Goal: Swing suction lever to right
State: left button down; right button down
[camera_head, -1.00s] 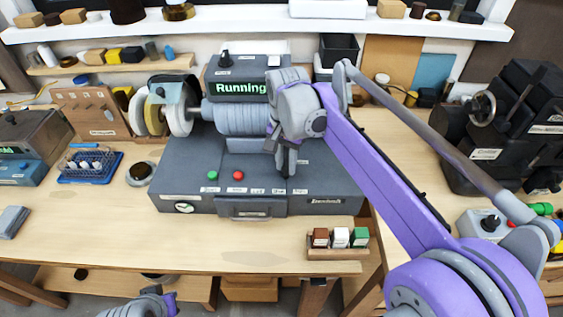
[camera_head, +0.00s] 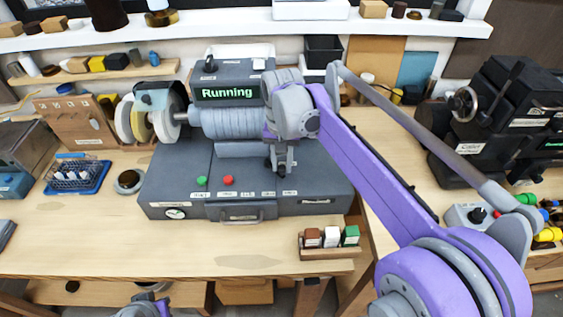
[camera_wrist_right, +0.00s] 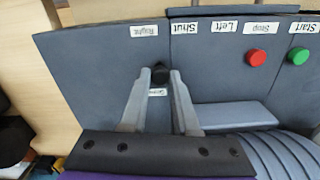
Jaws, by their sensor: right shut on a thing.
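The suction lever shows as a black knob (camera_wrist_right: 159,74) in the right wrist view, on top of the grey machine (camera_head: 170,190). It stands between the labels "Right" (camera_wrist_right: 145,30) and "Shut" (camera_wrist_right: 176,28). My right gripper (camera_wrist_right: 160,78) is shut on this knob, with one finger on each side. In the head view my right gripper (camera_head: 281,166) points down onto the machine top, and its fingers mostly hide the lever. Part of my left arm shows at the bottom edge of the head view; its jaws cannot be made out.
A green button (camera_head: 202,181) and a red button (camera_head: 228,180) lie left of the gripper. The display (camera_head: 227,92) reads "Running". Polishing wheels (camera_head: 165,120) are on the left. A small rack of coloured blocks (camera_head: 330,252) stands in front. The front table is mostly clear.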

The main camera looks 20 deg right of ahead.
aim_at(282, 167)
jog(key=c, duration=0.7)
grip_release()
jog(key=shift+o, duration=0.2)
notch_tip(282, 167, up, 11)
jog(key=shift+p, duration=0.45)
jog(key=shift+f, duration=0.15)
